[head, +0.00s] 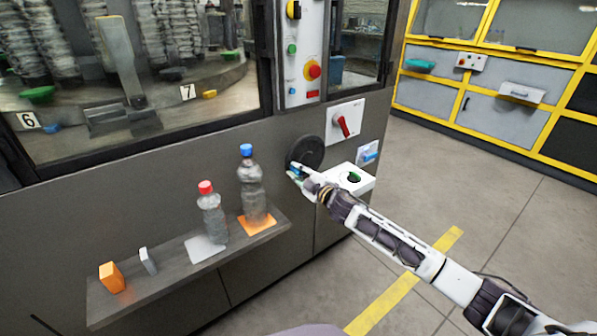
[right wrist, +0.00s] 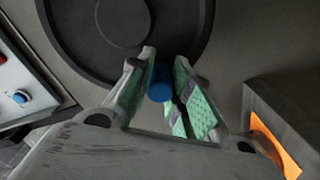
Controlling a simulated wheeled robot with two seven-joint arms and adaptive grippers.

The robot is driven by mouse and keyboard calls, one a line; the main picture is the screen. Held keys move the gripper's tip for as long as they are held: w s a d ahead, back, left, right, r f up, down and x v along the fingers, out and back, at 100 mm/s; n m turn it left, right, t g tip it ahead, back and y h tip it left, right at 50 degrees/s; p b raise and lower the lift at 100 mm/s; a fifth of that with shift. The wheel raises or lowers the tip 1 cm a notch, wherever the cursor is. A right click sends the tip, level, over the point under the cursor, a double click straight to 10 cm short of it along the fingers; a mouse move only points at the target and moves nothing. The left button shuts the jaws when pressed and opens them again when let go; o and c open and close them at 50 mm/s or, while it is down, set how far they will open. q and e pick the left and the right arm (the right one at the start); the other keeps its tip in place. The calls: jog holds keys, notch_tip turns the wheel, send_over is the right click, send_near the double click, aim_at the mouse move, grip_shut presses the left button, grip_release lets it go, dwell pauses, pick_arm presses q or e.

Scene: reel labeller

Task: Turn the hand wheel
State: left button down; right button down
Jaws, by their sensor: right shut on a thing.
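The hand wheel (head: 311,151) is a dark round disc on the grey front panel of the machine, below the control strip. In the right wrist view its black rim and hub (right wrist: 125,22) fill the top. A blue handle (right wrist: 160,82) sticks out from near the wheel's lower edge. My right gripper (head: 296,170) is at the wheel's lower left in the head view. Its green-padded fingers are shut on the blue handle, one on each side. The fingers hide part of the wheel's lower edge. My left gripper is not in view.
A shelf (head: 135,303) left of the wheel holds a blue-capped bottle (head: 251,186), a red-capped bottle (head: 211,212) and small blocks. A red rotary switch (head: 343,126) and a white box (head: 352,178) are right of the wheel. The floor to the right is clear.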

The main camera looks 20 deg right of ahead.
jog(key=shift+r, duration=0.3)
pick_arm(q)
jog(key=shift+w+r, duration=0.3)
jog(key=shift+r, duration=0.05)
